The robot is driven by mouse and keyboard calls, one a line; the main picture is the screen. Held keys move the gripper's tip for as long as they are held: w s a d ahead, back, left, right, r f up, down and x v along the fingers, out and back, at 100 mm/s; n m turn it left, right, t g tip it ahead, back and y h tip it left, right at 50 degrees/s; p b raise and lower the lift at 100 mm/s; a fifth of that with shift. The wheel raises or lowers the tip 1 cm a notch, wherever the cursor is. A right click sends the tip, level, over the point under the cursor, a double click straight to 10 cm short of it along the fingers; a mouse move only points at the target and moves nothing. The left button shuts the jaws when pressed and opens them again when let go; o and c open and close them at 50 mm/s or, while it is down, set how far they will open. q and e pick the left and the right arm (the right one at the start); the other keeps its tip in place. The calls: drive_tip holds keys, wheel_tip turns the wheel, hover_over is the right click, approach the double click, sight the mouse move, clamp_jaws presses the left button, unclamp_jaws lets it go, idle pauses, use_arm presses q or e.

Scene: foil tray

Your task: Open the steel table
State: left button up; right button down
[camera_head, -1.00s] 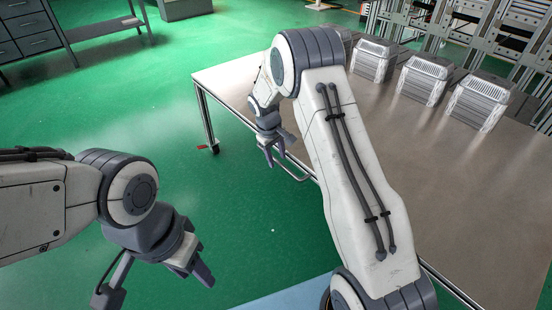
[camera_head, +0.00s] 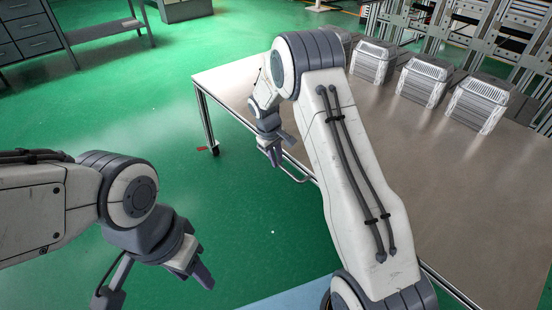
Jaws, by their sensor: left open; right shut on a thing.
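The steel table (camera_head: 440,190) stands at the right, with a brushed metal top and a thin metal frame. A bent metal handle (camera_head: 297,176) sticks out from its near left side. My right gripper (camera_head: 274,156) is at this handle, beside the table's edge, with its fingers close together, shut on the handle. The far part of the handle is hidden by the fingers. My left gripper (camera_head: 203,274) is open and empty over the green floor, at the lower left, apart from the table.
Several foil-covered trays or boxes (camera_head: 425,80) stand along the table's back edge. Metal racks (camera_head: 470,30) stand behind it. A grey drawer cabinet (camera_head: 28,35) and bench are at the far left. Green floor (camera_head: 130,110) lies free between them. A blue patch (camera_head: 295,296) is at the bottom.

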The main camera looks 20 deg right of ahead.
drive_tip(key=shift+s+a, duration=0.1)
drive_tip(key=shift+a, duration=0.05)
idle(0.8)
drive_tip(key=s+a+p, duration=0.2)
drive_tip(key=s+a, duration=0.2)
drive_tip(key=a, duration=0.8)
drive_tip(key=shift+s+a, duration=0.35)
drive_tip(key=shift+a, duration=0.05)
drive_tip(key=c, duration=0.8)
unclamp_jaws()
drive_tip(key=shift+a, duration=0.15)
drive_tip(key=shift+c, duration=0.2)
drive_tip(key=shift+r, duration=0.1)
wheel_tip(320, 180, up, 10)
drive_tip(key=a+p, duration=0.2)
drive_tip(key=p, duration=0.1)
drive_tip(key=shift+s, duration=0.35)
